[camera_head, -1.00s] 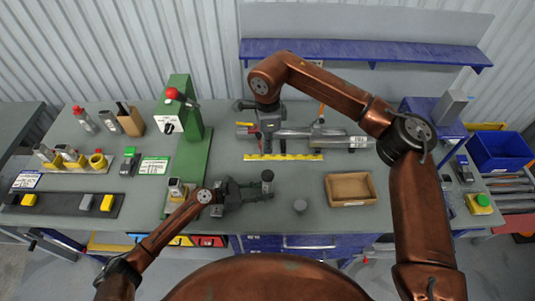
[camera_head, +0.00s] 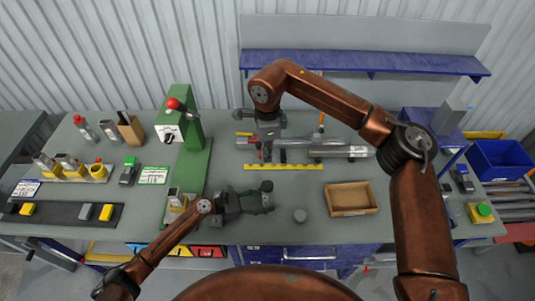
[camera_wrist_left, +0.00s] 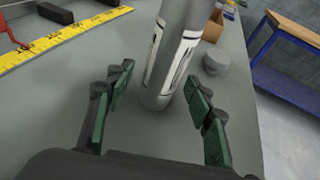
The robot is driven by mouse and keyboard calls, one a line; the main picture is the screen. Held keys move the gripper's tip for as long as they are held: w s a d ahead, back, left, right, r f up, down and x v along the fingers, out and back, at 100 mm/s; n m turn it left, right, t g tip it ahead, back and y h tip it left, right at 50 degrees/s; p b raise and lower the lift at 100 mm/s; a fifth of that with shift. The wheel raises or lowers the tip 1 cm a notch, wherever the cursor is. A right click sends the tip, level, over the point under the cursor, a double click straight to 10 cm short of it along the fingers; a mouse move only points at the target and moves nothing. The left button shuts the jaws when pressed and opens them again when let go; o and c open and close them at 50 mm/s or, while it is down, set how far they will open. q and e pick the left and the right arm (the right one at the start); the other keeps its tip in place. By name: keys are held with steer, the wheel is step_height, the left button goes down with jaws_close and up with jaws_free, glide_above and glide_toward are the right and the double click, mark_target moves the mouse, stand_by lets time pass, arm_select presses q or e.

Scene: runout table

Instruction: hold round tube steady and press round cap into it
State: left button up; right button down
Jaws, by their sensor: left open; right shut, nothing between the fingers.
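The round tube (camera_wrist_left: 170,62) is a silver cylinder with a white label. It stands upright on the bench, and its dark top shows in the head view (camera_head: 267,186). My left gripper (camera_head: 266,203) is open around its lower part; in the left wrist view the fingers (camera_wrist_left: 160,112) are on both sides with gaps. The round cap (camera_head: 300,215) is a small grey disc on the bench right of the tube; it also shows in the left wrist view (camera_wrist_left: 216,61). My right gripper (camera_head: 266,150) is shut and empty, pointing down at the back near the long silver bar.
A yellow ruler strip (camera_head: 283,167) lies behind the tube. A silver bar (camera_head: 345,151) lies further back. An open cardboard box (camera_head: 350,211) stands right of the cap. A green press (camera_head: 195,145) stands to the left. Bare bench lies around the cap.

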arm_select(q)
steer(key=v, duration=1.2)
